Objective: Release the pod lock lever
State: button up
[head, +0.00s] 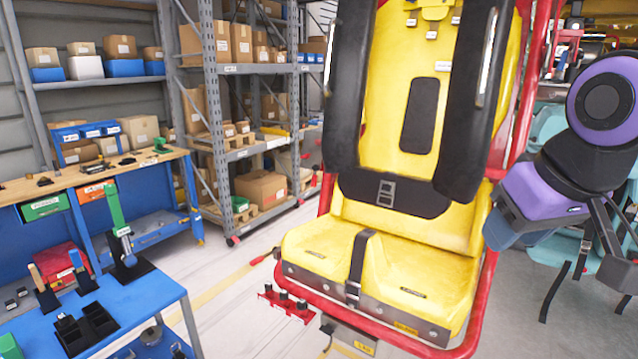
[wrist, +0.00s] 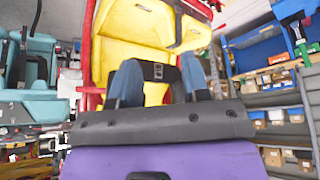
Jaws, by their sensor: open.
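The yellow coaster pod seat (head: 385,235) stands upright in a red frame, with black shoulder restraints and a lap belt. A red-handled lever (head: 260,259) sticks out low at the left of the seat; I cannot be sure it is the pod lock lever. My gripper (head: 512,237), blue-fingered on a purple wrist, is beside the right edge of the seat, well away from that handle. In the wrist view, which looks upside down, my gripper (wrist: 160,72) is open, its two fingers apart with the seat behind them. Nothing is seen between them.
A blue workbench (head: 150,310) with tools and bins stands at the left. Shelves with boxes (head: 262,188) are behind. A red bracket with black knobs (head: 286,305) is low before the seat. Teal seats (head: 560,245) are at the right.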

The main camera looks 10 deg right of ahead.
aim_at(316, 167)
jog(key=i+j+u, duration=0.5)
jog(key=i, duration=0.25)
jog(key=i+j+u, duration=0.25)
jog(key=i, duration=0.15)
